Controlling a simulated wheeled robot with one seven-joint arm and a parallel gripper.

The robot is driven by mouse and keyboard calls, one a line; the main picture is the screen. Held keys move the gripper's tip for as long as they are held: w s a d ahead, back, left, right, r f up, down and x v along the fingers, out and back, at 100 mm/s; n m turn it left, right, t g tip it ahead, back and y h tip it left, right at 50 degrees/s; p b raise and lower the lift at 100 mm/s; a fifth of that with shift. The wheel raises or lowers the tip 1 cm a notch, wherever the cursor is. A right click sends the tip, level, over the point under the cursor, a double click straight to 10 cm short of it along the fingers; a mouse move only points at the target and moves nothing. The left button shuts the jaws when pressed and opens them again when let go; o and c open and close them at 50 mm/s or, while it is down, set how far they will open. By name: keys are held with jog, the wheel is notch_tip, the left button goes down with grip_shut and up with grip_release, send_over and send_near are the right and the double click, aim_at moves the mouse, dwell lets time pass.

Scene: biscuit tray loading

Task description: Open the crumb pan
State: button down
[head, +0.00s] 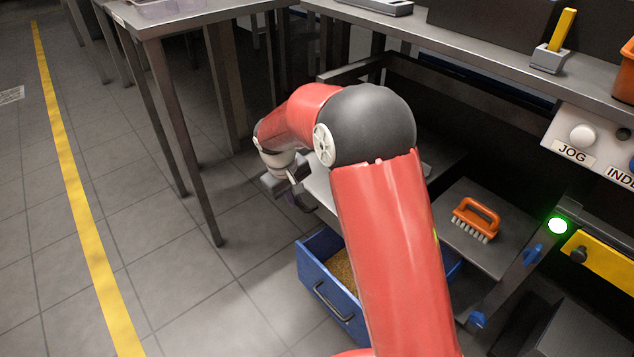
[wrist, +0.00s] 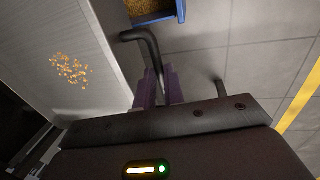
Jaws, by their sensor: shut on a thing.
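The crumb pan (head: 322,187) is a light grey flat pan that sticks out under the bench beside my arm in the head view. In the wrist view its surface (wrist: 85,105) carries a small patch of golden crumbs. Its dark bent handle (wrist: 153,52) runs between the purple fingers of my gripper (wrist: 158,86). My gripper is shut on this handle. In the head view my gripper (head: 300,198) is small and partly hidden by its own wrist, and my arm hides much of the pan.
A blue drawer (head: 318,296) with crumbs inside stands open below the pan; its edge shows in the wrist view (wrist: 181,10). An orange brush (head: 475,219) lies on a grey shelf at right. A steel table (head: 150,22) stands at left. Tiled floor between is clear.

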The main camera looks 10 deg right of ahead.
jog(key=s+a, duration=0.2)
jog(key=a, duration=0.1)
jog(key=s+a, duration=0.1)
jog(key=shift+s+a, duration=0.1)
jog(key=shift+a, duration=0.3)
jog(key=c, duration=1.5)
grip_release()
jog(key=shift+r, duration=0.1)
jog(key=r, duration=0.2)
jog(key=a+r+p, duration=0.1)
jog(key=r, duration=0.4)
jog(key=shift+s+a+r, duration=0.15)
jog(key=shift+s+r, duration=0.1)
jog(key=shift+s, duration=0.15)
jog(key=s+d+r+m+t+y+p, duration=0.1)
jog(key=s+d+r+m+t+p, duration=0.35)
jog(key=s+d+r, duration=1.35)
jog(key=s+p, duration=0.1)
jog(key=s, duration=0.1)
jog(key=s+d+r+m+p, duration=0.1)
jog(key=s+p, duration=0.1)
jog(key=s, duration=0.1)
jog(key=s+d+m+p, duration=0.1)
jog(key=s, duration=0.2)
jog(key=shift+d+r+y, duration=0.1)
jog(key=shift+r+y, duration=0.25)
jog(key=shift+y, duration=0.05)
